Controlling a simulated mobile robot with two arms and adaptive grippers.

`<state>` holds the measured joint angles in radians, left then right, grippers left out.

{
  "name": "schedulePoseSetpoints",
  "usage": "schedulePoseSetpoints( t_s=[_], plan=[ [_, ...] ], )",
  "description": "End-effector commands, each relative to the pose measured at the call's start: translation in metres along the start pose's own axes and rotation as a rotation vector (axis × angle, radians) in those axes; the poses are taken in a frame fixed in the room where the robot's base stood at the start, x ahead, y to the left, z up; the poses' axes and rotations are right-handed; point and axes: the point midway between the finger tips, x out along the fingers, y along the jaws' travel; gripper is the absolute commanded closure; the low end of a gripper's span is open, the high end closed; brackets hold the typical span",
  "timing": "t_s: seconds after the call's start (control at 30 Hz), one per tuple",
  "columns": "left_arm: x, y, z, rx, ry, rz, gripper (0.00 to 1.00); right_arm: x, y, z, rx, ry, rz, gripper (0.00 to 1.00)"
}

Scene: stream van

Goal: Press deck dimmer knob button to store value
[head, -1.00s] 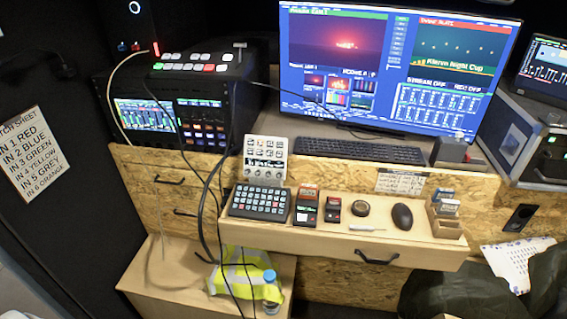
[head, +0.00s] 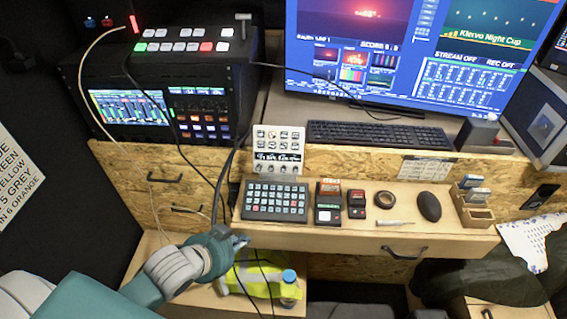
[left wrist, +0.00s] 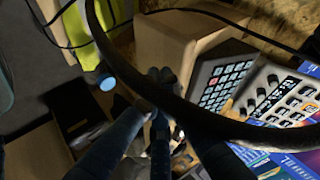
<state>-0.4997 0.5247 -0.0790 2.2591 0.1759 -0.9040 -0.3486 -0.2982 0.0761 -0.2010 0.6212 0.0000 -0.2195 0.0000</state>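A white control panel (head: 277,150) with small square buttons and a row of knobs leans against the chipboard above the drawer. It also shows at the right of the left wrist view (left wrist: 280,100). A black keypad (head: 274,200) with a grid of keys lies in the drawer below it; it is in the left wrist view too (left wrist: 222,82). I cannot tell which knob is the deck dimmer. My left gripper (head: 241,240) is below and left of the keypad, in front of the drawer, apart from both. Its fingertips (left wrist: 158,76) are together and look empty. My right gripper is out of view.
Black cables (head: 228,180) hang in front of the drawer's left end, close to my left gripper. A yellow vest (head: 250,277) and a bottle (head: 290,288) are below.

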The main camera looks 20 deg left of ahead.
Motion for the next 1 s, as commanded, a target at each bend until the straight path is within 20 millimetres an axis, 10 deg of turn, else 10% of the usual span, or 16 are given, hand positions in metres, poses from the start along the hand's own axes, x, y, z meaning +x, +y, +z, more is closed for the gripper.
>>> schedulePoseSetpoints(
  t_s=[0.5,1.0],
  plan=[
    [-0.079,-0.065,-0.145,0.622,0.447,-0.158,1.00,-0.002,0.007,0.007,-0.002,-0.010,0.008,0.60],
    [-0.086,-0.067,-0.157,0.666,0.485,-0.173,1.00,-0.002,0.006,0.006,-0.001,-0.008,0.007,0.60]
  ],
)
